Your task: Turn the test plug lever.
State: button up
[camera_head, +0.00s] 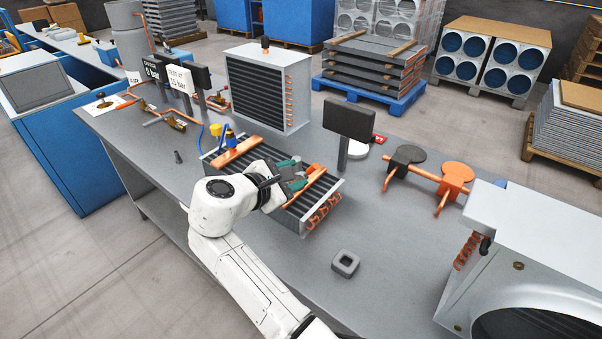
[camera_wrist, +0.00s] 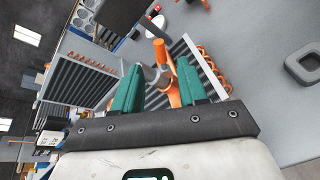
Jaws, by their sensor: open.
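My gripper (camera_head: 295,172) is open above the finned coil (camera_head: 262,170) on the bench, near its right end. In the wrist view, the two teal fingers of my gripper (camera_wrist: 159,68) stand apart on either side of a grey round part (camera_wrist: 151,74) and an orange bar (camera_wrist: 169,72). The grey part looks like the test plug and the orange bar may be its lever or the coil's header pipe; I cannot tell which. Contact with the fingers cannot be made out. In the head view my gripper hides most of this spot. A blue and yellow fitting (camera_head: 231,138) stands at the coil's left end.
A dark display panel (camera_head: 349,120) on a post stands close behind my gripper. A copper-pipe stand with discs (camera_head: 430,175) is to the right. A grey square ring (camera_head: 345,263) lies in front, with bare bench around it. A large white unit (camera_head: 520,250) fills the right.

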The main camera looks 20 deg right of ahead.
jog(key=shift+s+a+r, duration=0.1)
jog(key=shift+a, duration=0.15)
jog(key=shift+c, duration=0.8)
jog(key=w+a+f+t+y, duration=0.1)
jog(key=a+y, duration=0.1)
jog(key=a, duration=0.1)
jog(key=w+a+f+n+t+y, duration=0.1)
jog(key=a+y, duration=0.2)
jog(key=w+a+f+n+y, duration=0.1)
jog(key=w+a+y, duration=0.1)
jog(key=a, duration=0.1)
jog(key=shift+f+t, duration=0.15)
jog(key=shift+t, duration=0.25)
grip_shut()
jog(key=a+t+y, duration=0.1)
jog(key=a+y, duration=0.3)
jog(key=a, duration=0.1)
jog(key=m+t+h, duration=0.8)
jog(key=m+h, duration=0.1)
jog(key=m, duration=0.4)
send_near(312, 171)
jog(key=x, duration=0.7)
jog(key=shift+s+p, duration=0.1)
jog(key=shift+p, duration=0.3)
